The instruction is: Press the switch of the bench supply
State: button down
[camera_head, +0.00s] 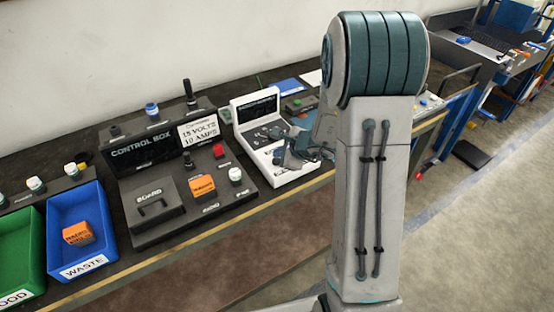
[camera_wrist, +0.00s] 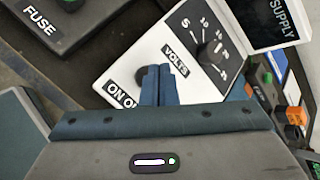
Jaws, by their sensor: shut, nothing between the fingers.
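The bench supply (camera_head: 285,182) is a white unit with a raised back panel, right of the control box. In the wrist view, its white panel (camera_wrist: 120,62) shows a VOLTS dial with a black knob (camera_wrist: 213,50) and a partly covered ON/OFF label (camera_wrist: 121,94). A dark round part (camera_wrist: 142,76) sits above that label, partly hidden by my fingers. It may be the switch; its state cannot be told. My gripper (camera_wrist: 158,70) is shut and empty, its tips over the panel beside this part. Contact cannot be told. In the head view, my gripper (camera_head: 290,157) is over the supply's front.
The control box (camera_head: 140,226) with knobs and an orange block (camera_head: 202,188) stands left of the supply. A blue WASTE bin (camera_head: 57,205) holds another orange block (camera_head: 78,233); a green bin (camera_head: 20,235) is beside it. Small items lie behind and right of the supply.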

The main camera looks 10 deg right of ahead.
jog(key=shift+f, duration=0.2)
dwell(0.5)
jog(key=shift+f+b, duration=0.3)
jog(key=shift+b, duration=0.5)
jog(key=shift+f, duration=0.15)
jog(key=shift+r, duration=0.65)
notch_tip(320, 180, up, 6)
jog(key=p, duration=0.4)
jog(key=shift+p, duration=0.35)
dwell(0.3)
